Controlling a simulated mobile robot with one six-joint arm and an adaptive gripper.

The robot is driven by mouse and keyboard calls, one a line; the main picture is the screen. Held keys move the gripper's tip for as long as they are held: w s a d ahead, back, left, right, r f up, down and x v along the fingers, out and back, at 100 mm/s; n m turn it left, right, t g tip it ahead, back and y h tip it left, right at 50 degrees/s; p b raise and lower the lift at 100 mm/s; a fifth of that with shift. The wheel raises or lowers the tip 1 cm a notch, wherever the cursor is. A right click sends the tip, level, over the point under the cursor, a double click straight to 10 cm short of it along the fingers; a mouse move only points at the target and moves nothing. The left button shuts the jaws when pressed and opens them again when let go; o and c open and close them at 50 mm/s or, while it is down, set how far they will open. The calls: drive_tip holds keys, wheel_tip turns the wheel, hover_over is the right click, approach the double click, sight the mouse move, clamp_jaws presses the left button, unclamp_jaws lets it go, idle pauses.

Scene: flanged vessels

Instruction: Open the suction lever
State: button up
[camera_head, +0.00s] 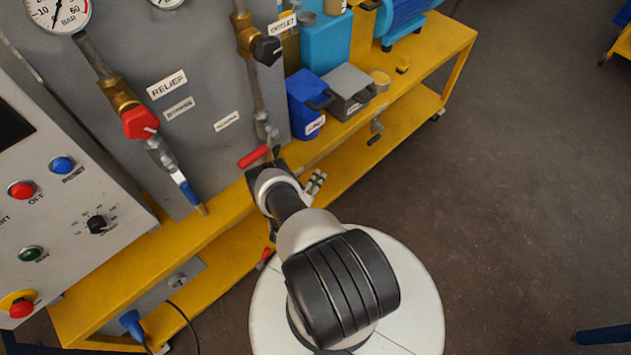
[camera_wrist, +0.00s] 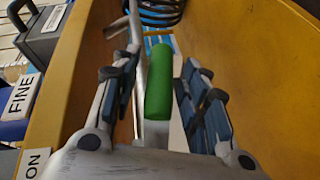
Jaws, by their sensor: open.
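A green lever handle (camera_wrist: 159,85), taken to be the suction lever, stands lengthwise in the middle of the wrist view, by a metal pipe. My gripper (camera_wrist: 152,78) is open, with one finger on each side of the handle. I see a gap on the right; on the left the pipe lies between handle and finger. I cannot tell whether either finger touches. A label at the lower left reads only "ON" (camera_wrist: 33,164). In the head view my arm hides the lever.
A red lever (camera_head: 253,157) is close to my wrist. A blue lever (camera_head: 185,190) and red knob (camera_head: 140,122) are on the grey panel. Blue (camera_head: 304,98) and grey (camera_head: 348,88) boxes stand on the yellow bench (camera_head: 425,60).

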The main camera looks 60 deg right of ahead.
drive_tip(key=shift+a, duration=0.15)
drive_tip(key=s+a+r, duration=0.1)
drive_tip(key=a+r, duration=0.1)
drive_tip(key=a, duration=0.9)
drive_tip(key=shift+s+a, duration=0.2)
drive_tip(key=shift+a, duration=0.05)
drive_tip(key=shift+f, duration=0.1)
